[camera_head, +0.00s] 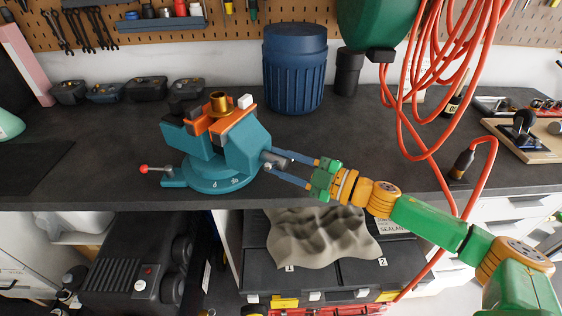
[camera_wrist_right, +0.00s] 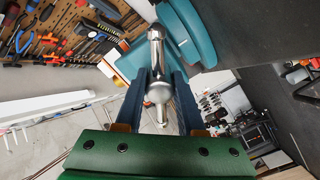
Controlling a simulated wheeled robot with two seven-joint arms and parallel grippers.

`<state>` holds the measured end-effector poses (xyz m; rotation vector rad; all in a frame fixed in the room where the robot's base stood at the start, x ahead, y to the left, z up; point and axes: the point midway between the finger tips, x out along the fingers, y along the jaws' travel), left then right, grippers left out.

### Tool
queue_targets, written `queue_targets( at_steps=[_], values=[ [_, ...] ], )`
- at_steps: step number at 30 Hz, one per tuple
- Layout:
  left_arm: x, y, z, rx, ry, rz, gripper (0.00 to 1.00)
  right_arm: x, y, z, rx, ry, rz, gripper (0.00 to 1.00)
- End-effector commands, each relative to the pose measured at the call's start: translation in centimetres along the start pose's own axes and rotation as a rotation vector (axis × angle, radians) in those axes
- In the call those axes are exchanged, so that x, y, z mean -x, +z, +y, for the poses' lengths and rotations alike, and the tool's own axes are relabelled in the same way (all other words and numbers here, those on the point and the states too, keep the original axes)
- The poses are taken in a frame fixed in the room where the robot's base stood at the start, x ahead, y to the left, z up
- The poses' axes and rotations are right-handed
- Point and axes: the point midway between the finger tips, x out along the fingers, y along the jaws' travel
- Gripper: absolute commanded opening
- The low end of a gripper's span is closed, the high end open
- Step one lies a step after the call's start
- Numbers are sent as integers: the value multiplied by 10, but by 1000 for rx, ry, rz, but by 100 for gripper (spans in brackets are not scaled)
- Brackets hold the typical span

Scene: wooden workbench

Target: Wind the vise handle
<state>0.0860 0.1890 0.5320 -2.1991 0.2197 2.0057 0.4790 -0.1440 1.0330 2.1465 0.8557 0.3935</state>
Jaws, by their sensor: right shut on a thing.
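The teal bench vise (camera_head: 243,147) stands on the dark benchtop near its front edge. Its orange-edged jaws hold a brass fitting (camera_head: 219,101). The metal vise handle (camera_wrist_right: 158,92) shows in the right wrist view, running between my two dark blue fingers and ending in a rounded knob. My right gripper (camera_head: 271,160) reaches in from the right and is shut on the handle at the vise's right side. In the head view the fingers partly hide the handle. My left gripper is not in view.
A ribbed blue bin (camera_head: 295,72) stands behind the vise. An orange hose (camera_head: 411,85) hangs at the right and drops over the bench edge. Black battery packs (camera_head: 148,89) line the back wall. A grey cloth (camera_head: 318,238) lies on a case below the bench.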

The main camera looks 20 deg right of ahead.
Motion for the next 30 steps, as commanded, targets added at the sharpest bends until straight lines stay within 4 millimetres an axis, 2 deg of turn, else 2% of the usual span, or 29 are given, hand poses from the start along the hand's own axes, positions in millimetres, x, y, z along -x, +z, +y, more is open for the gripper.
queue_targets(
  at_steps=[4, 12, 13, 15, 16, 25, 30],
  values=[
    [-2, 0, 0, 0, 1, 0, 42, 0, 0, 0, 216, 0, 0, 0],
    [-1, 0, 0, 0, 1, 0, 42, 0, 0, 0, 239, -1, 0, 0],
    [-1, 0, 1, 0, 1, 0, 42, 0, 0, 0, 239, -1, 0, 46],
    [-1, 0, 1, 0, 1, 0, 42, 0, 0, 0, 238, -1, 0, 65],
    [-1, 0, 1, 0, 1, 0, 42, 0, 0, 0, 238, -1, 0, 68],
    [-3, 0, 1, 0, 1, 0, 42, 2, 1, 0, 236, -1, -1, 68],
    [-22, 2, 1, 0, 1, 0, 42, 27, 5, -6, 240, -7, -2, 68]
  ],
)
